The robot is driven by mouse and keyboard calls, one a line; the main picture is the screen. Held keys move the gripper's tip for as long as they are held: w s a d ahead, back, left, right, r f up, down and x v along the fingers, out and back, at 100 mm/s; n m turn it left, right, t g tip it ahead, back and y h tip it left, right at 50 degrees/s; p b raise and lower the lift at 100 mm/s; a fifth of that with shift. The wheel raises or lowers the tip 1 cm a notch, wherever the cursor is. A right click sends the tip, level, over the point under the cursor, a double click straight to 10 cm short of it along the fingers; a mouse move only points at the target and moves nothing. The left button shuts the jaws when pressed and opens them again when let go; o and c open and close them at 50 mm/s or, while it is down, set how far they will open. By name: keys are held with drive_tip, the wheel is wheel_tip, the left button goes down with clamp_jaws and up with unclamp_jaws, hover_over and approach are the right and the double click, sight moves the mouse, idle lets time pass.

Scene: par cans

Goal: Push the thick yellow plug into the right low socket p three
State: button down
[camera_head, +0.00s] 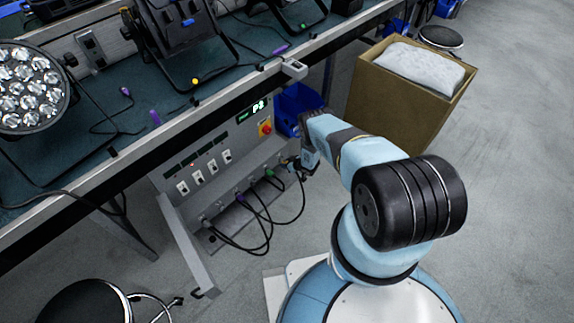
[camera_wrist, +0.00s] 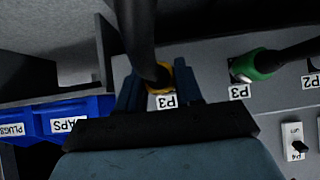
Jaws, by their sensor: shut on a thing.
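The thick yellow plug (camera_wrist: 184,78) shows in the wrist view as a yellow ring on a thick black cable. My gripper (camera_wrist: 160,84) is shut on it, one blue finger on each side. The plug is against or very close to the grey panel, right above an upside-down P3 label (camera_wrist: 167,102). The socket itself is hidden behind the plug and cable, so I cannot tell how deep the plug sits. In the head view, my gripper (camera_head: 298,164) is at the right end of the low socket row on the panel (camera_head: 222,190).
A green plug (camera_wrist: 258,65) sits beside it over another P3 label. Blue bins (camera_wrist: 58,118) are at the left in the wrist view. In the head view, black cables (camera_head: 262,222) loop below the panel, and a cardboard box (camera_head: 400,108) stands behind my arm.

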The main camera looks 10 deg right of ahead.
drive_tip(key=shift+w+a, duration=0.3)
drive_tip(key=shift+w, duration=0.15)
idle(0.5)
drive_tip(key=c, duration=0.7)
unclamp_jaws()
drive_tip(key=shift+o, duration=0.2)
drive_tip(key=shift+d, duration=0.1)
drive_tip(key=v, duration=1.3)
drive_tip(key=shift+s+d+r, duration=0.15)
drive_tip(key=shift+s+r, duration=0.05)
drive_tip(key=shift+s, duration=0.05)
